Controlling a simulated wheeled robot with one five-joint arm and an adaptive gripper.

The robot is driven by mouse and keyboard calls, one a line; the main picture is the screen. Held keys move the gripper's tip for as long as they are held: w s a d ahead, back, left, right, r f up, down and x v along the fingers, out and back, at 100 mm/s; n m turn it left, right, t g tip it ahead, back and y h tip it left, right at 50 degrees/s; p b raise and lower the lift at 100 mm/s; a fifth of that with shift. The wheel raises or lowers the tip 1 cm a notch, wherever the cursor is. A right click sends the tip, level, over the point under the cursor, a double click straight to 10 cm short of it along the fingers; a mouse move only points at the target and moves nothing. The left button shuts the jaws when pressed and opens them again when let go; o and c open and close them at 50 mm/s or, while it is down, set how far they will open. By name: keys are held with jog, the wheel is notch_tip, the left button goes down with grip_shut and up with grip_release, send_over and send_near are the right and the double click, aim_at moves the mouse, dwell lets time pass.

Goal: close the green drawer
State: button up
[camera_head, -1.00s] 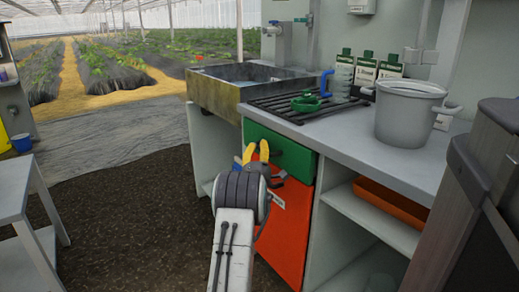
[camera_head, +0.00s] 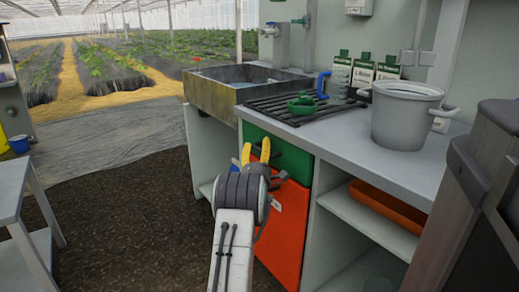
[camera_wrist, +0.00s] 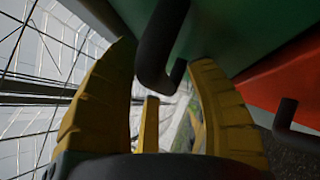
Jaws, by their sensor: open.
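The green drawer (camera_head: 292,163) is at the top of the cabinet under the counter, with a dark handle (camera_head: 268,153) on its front. I cannot tell how far it stands out. My gripper (camera_head: 256,150) is in front of its left part, with yellow fingers pointing up and covering some of it. In the wrist view the green front (camera_wrist: 225,25) fills the top, and its black bar handle (camera_wrist: 160,45) reaches down between the spread yellow fingers (camera_wrist: 163,62). The fingers are open and not closed on the handle; whether they touch it is unclear.
A red-orange front (camera_head: 283,235) with its own handle is below the drawer. The counter holds a grey pot (camera_head: 402,118), a green valve-like item (camera_head: 302,104) and bags. A sink (camera_head: 225,97) is at left. Dark floor (camera_head: 120,215) is clear to the left.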

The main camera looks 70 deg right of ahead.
jog(key=shift+a, duration=0.1)
jog(key=v, duration=1.1)
jog(key=shift+a+f, duration=0.2)
jog(key=shift+a, duration=0.15)
jog(key=shift+s, duration=0.1)
dwell(0.4)
